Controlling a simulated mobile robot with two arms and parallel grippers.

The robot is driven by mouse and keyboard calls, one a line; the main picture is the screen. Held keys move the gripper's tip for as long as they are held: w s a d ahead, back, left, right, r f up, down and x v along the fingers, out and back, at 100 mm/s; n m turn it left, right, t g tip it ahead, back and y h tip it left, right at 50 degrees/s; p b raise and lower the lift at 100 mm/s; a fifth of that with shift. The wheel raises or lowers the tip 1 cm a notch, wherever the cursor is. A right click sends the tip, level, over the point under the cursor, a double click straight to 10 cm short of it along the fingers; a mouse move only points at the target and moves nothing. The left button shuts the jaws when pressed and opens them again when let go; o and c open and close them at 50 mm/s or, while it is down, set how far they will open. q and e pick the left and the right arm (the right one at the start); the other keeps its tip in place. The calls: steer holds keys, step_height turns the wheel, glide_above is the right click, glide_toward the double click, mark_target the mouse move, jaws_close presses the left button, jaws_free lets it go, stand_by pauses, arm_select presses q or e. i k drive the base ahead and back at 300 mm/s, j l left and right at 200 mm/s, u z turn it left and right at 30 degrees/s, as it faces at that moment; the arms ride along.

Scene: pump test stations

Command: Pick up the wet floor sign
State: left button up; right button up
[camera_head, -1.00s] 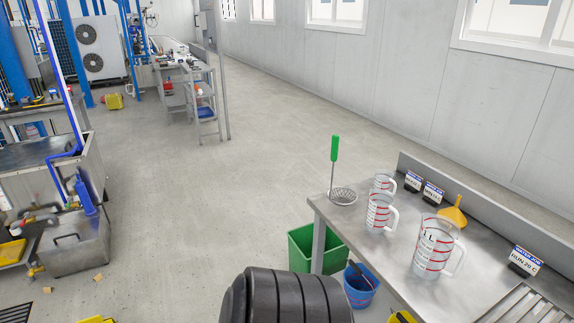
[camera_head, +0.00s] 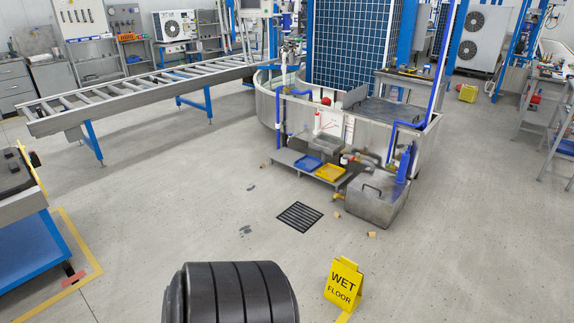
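The yellow wet floor sign (camera_head: 343,284) stands on the grey floor at the lower middle right of the head view. Its face reads "WET FLOOR" in black, and its lower edge is close to the bottom of the picture. It looks upright and slightly tilted back. A black ribbed part at the bottom centre, to the left of the sign, looks like mine. Neither of my grippers is in view.
A floor drain (camera_head: 299,216) and several small brown pieces lie beyond the sign. A roller conveyor (camera_head: 140,92) is at the back left, a blue bench (camera_head: 28,250) at left. Open floor surrounds the sign.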

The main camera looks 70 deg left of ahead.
mark_target(344, 281)
steer(key=u, duration=2.2)
steer(key=i+l+u, duration=0.3)
steer(key=u, duration=0.15)
steer(key=i+l+u, duration=0.2)
steer(key=l+u, duration=0.3)
